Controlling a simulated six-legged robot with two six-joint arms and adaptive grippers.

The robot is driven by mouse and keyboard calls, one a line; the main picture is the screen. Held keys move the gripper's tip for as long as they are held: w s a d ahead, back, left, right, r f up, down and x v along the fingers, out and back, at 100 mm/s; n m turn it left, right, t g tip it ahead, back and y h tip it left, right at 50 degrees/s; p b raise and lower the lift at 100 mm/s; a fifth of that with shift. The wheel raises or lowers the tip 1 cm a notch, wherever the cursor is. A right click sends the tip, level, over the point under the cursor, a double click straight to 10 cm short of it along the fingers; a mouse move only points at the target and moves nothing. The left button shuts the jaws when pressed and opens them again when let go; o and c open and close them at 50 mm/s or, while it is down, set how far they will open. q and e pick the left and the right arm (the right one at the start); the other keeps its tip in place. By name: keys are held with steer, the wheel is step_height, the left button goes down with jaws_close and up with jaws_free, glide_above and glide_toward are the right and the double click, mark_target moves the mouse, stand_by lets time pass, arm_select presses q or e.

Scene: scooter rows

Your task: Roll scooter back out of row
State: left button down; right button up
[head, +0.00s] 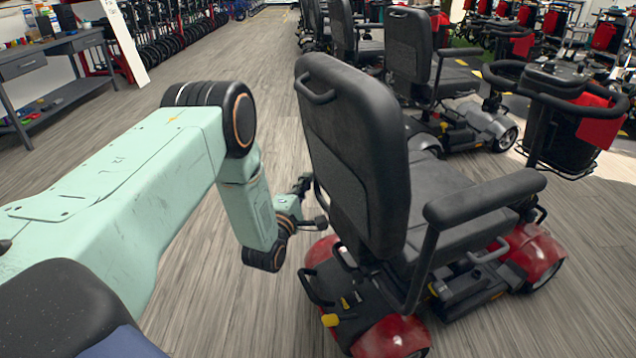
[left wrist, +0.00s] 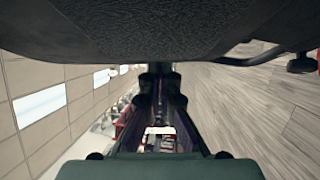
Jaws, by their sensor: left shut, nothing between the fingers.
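A red mobility scooter with a black seat (head: 352,150) stands in the right half of the head view, its back towards me. Its red rear body (head: 392,338) and rear frame are low, and its handlebar (head: 555,82) is at the far right. My left gripper (head: 312,205) is shut and empty beside the left edge of the seat back; I cannot tell whether it touches. In the left wrist view the gripper (left wrist: 160,82) points forward under a large dark surface, likely the seat back. My right gripper is out of view.
Another scooter with a grey body (head: 480,122) stands just beyond, with more in a row behind it. A workbench (head: 50,65) is at the far left. Bicycles (head: 165,35) line the back left. The wood floor (head: 225,310) left of the scooter is clear.

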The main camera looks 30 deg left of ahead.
arm_select(q)
steer(key=shift+w+d+r+b, duration=0.1)
steer(key=shift+w+d+b, duration=0.1)
steer(key=shift+w+d, duration=0.4)
steer(key=shift+w+d+r+b, duration=0.1)
steer(key=shift+w+d+b, duration=0.2)
steer(key=shift+w, duration=0.35)
steer(key=shift+w+d+r, duration=0.1)
steer(key=shift+w+d, duration=0.05)
